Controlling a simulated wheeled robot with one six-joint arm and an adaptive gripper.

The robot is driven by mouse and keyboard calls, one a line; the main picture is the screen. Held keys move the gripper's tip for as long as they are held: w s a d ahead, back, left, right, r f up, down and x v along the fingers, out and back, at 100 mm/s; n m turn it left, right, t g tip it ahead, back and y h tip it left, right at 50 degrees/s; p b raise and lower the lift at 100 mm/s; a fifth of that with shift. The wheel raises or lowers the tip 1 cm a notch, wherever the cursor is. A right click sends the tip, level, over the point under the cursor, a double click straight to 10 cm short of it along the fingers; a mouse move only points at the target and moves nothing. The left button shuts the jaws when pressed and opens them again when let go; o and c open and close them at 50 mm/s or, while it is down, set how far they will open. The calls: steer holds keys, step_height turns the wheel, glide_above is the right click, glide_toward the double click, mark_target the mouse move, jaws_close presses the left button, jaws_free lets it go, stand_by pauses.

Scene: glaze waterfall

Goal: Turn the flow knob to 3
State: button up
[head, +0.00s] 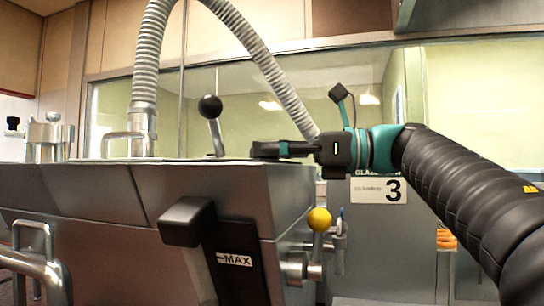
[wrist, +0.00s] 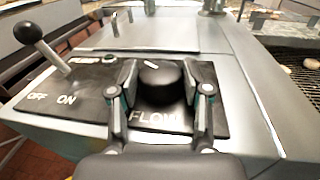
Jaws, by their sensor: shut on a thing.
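The flow knob (wrist: 160,82) is a round black knob with a white pointer mark on its top, on a black panel labelled FLOW in the wrist view. The mark tilts up and slightly left in that view. My gripper (wrist: 160,86) has one finger on each side of the knob and is shut on it. In the head view my gripper (head: 268,150) lies level over the machine's top, and the knob is hidden there. Scale numbers around the knob cannot be read.
A black ball lever (wrist: 28,32) stands left of the knob by the OFF and ON labels; it also shows in the head view (head: 210,107). A ribbed hose (head: 150,50) arches behind. A yellow ball valve (head: 319,219) and a sign with a 3 (head: 379,190) are at the right.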

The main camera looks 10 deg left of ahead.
steer(key=m+t+b, duration=0.1)
steer(key=m+t, duration=0.1)
steer(key=t, duration=0.1)
steer(key=t+b, duration=0.1)
steer(key=shift+s+f+m+b, duration=0.15)
steer(key=shift+s+m+b, duration=0.15)
steer(key=shift+m, duration=0.1)
steer(key=shift+m+t+h+b, duration=0.3)
steer(key=shift+m+t+h, duration=0.3)
steer(key=shift+m+t, duration=1)
steer(key=shift+t, duration=0.7)
steer(key=o, duration=1.2)
steer(key=shift+c, duration=0.2)
steer(key=v, duration=1.2)
steer(key=shift+r, duration=0.25)
steer(key=shift+s+a, duration=0.1)
